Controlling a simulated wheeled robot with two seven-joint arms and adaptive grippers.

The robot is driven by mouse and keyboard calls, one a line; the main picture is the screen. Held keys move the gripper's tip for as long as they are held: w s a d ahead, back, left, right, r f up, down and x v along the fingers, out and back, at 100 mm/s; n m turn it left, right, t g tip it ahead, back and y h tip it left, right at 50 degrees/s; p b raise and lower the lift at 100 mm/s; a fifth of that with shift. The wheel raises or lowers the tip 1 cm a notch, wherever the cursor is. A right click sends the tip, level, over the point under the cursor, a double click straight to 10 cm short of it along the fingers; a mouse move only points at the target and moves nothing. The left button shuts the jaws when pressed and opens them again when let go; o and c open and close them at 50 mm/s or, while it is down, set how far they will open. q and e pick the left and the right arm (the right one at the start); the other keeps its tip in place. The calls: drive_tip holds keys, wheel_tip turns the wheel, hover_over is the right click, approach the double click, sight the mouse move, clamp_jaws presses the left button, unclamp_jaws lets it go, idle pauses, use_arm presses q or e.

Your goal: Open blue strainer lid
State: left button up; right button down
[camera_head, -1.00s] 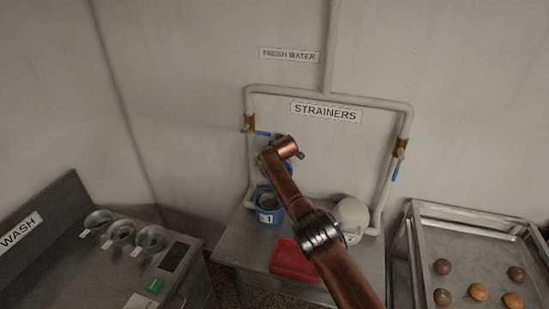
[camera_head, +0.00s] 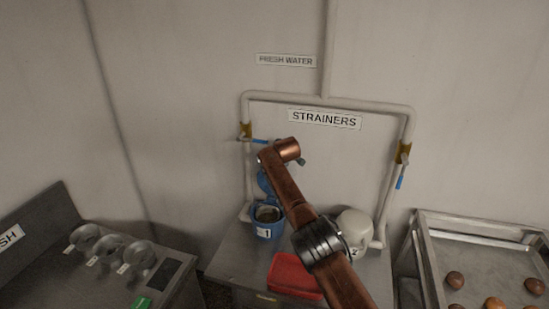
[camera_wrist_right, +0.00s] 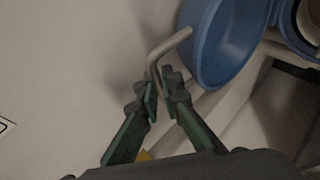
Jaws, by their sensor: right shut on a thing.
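The blue strainer (camera_head: 268,229), labelled 1, stands on the metal table with its top open and its inside showing. Its blue lid (camera_head: 264,181) is raised at the back, partly hidden by my right arm. In the right wrist view the lid (camera_wrist_right: 222,45) stands tilted up beside the strainer's open rim (camera_wrist_right: 287,28). A bent grey handle (camera_wrist_right: 170,45) sticks out from the lid. My right gripper (camera_wrist_right: 163,88) has its green fingers shut on this handle. In the head view that gripper is mostly hidden behind my wrist. My left gripper is not in view.
A white strainer (camera_head: 355,226) stands to the right on the table. A red tray (camera_head: 293,274) lies in front. Pipes with blue-handled valves (camera_head: 400,182) frame the wall behind. A wash counter (camera_head: 150,285) is at left, a bun tray (camera_head: 480,236) at right.

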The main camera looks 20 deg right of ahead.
drive_tip(key=shift+r, duration=0.25)
drive_tip(key=c, duration=2.2)
unclamp_jaws()
drive_tip(key=shift+o, duration=0.5)
drive_tip(key=shift+f, duration=0.15)
